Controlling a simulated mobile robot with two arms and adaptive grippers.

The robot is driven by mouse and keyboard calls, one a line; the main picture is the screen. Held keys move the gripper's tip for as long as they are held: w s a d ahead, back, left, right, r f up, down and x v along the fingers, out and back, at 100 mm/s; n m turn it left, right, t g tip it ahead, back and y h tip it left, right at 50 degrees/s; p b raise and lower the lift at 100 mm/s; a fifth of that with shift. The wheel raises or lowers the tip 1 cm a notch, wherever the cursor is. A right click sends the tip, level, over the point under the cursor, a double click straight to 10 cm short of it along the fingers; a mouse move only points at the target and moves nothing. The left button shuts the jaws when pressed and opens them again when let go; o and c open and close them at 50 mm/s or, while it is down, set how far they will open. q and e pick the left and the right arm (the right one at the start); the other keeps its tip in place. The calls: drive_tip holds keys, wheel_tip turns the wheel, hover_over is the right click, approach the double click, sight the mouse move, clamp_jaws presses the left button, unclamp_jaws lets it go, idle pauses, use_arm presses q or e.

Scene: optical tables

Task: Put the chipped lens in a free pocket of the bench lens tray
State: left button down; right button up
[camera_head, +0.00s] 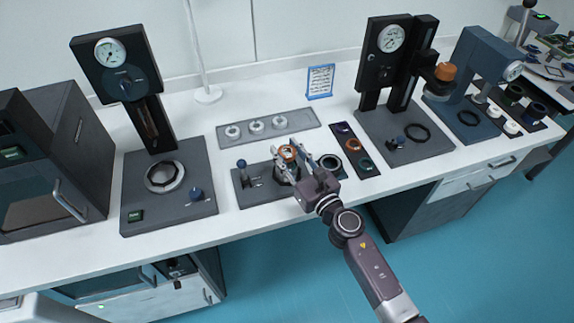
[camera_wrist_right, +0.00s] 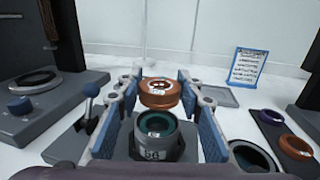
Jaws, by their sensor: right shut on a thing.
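An orange-rimmed lens (camera_head: 288,152) is held between the fingers of my right gripper (camera_head: 292,155). In the right wrist view the lens (camera_wrist_right: 160,94) has a pale top with dark and red marks; I cannot tell whether it is chipped. It is above a dark round holder (camera_wrist_right: 154,152) marked 56, with a teal-rimmed lens inside. A dark tray (camera_head: 345,138) to the right holds purple, orange and teal rings. A grey tray (camera_head: 302,121) behind the gripper carries 3 white rings. I cannot tell which is the bench lens tray. My left gripper is out of view.
Gauge stands (camera_head: 122,75) (camera_head: 392,60) rise on both sides. A blue-framed card (camera_head: 320,81) stands behind. White bench is clear around the grey tray.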

sight(287, 161)
drive_tip(key=shift+f+b, duration=1.15)
drive_tip(key=shift+f, duration=0.65)
drive_tip(key=shift+f+b, duration=0.25)
drive_tip(key=shift+b, duration=0.05)
drive_tip(key=o, duration=1.1)
drive_tip(key=shift+r, duration=0.1)
